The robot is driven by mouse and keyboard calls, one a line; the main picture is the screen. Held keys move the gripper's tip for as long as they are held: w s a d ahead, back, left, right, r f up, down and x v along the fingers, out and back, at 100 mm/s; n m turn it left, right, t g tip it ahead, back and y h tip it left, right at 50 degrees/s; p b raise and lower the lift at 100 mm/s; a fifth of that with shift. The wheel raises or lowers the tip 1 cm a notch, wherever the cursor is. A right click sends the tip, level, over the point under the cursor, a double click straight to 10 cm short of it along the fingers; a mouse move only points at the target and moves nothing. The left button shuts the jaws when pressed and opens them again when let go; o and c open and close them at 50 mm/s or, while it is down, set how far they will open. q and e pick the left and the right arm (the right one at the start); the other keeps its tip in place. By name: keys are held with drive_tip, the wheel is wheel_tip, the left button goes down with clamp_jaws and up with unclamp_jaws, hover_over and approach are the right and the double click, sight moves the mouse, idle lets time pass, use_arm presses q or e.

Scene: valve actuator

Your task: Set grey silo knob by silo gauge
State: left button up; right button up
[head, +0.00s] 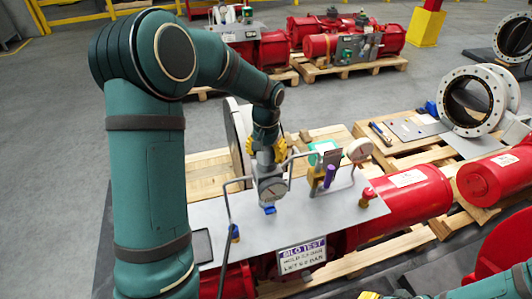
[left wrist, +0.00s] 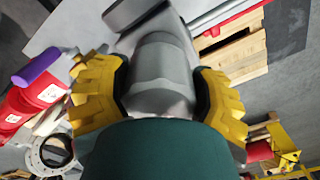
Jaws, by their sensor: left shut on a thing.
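My left gripper (head: 267,157) points down over the grey regulator (head: 270,186) on the metal plate. In the left wrist view its yellow fingers (left wrist: 160,95) are shut on the grey knob (left wrist: 155,75), one on each side. The knob is mostly hidden by the gripper in the head view. A round gauge face (head: 276,191) shows on the regulator's front, above a blue fitting; its reading is too small to tell. A second round gauge (head: 359,150) stands to the right on a pipe. Part of my right arm shows at the bottom right; its fingers are not clear.
A purple handle (head: 329,175), a green part and bent pipes stand right of the regulator. Red cylinders (head: 408,194) and flanged rings (head: 472,102) lie farther right. Open floor shows behind.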

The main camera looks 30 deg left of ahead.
use_arm(q)
drive_tip(key=shift+w+r, duration=0.15)
drive_tip(key=shift+r, duration=0.05)
drive_tip(key=o, duration=1.2)
drive_tip(key=shift+c, duration=0.2)
wheel_tip(320, 180, up, 12)
drive_tip(key=shift+f, duration=0.1)
